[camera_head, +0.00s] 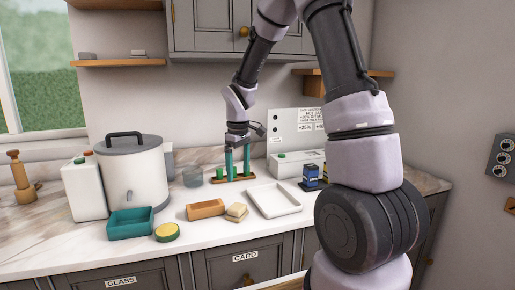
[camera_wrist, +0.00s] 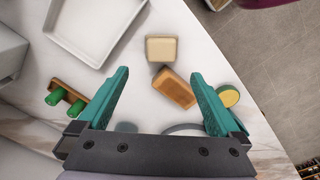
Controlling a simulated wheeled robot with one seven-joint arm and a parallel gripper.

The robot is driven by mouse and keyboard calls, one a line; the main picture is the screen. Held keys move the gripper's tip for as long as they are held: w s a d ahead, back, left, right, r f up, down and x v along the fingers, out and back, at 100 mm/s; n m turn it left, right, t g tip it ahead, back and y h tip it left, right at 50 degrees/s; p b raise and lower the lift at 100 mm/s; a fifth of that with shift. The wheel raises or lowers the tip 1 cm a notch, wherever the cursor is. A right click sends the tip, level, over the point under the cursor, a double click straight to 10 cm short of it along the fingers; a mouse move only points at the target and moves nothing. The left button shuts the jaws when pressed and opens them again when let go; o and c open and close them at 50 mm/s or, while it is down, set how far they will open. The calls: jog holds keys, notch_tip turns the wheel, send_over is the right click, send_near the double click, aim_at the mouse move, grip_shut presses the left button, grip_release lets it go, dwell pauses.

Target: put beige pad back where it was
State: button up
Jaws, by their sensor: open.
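The beige pad (camera_head: 236,212) lies on the white countertop, just right of an orange-brown block (camera_head: 206,209) and left of a white tray (camera_head: 273,200). In the wrist view, the beige pad (camera_wrist: 161,49) lies beyond the fingertips, close to the orange-brown block (camera_wrist: 174,89). My gripper (camera_head: 237,172) has green fingers spread apart with nothing between them. It hangs over the back of the counter, by a wooden strip with green pegs (camera_head: 219,174), behind the pad. In the wrist view, my gripper (camera_wrist: 160,73) is open and apart from the pad.
A teal bin (camera_head: 130,222) and a yellow-green round sponge (camera_head: 167,232) are at the front left. A large white pot (camera_head: 134,175) and a white jug (camera_head: 84,188) stand behind them. Bare counter lies in front of the pad.

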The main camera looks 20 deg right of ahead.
jog(key=s+d+r+m+t, duration=0.1)
jog(key=s+d+r+m, duration=0.2)
jog(key=r, duration=0.4)
jog(key=s+d+r+m+t, duration=0.1)
jog(key=s+r+m+t, duration=0.15)
jog(key=s+r, duration=0.35)
jog(key=s+d+r+m+t+y, duration=0.1)
jog(key=s+r+m+t+y, duration=0.1)
jog(key=s+r+m, duration=0.4)
jog(key=s+r+t, duration=0.1)
jog(key=s+r, duration=0.2)
jog(key=s, duration=0.3)
jog(key=shift+s+m, duration=0.35)
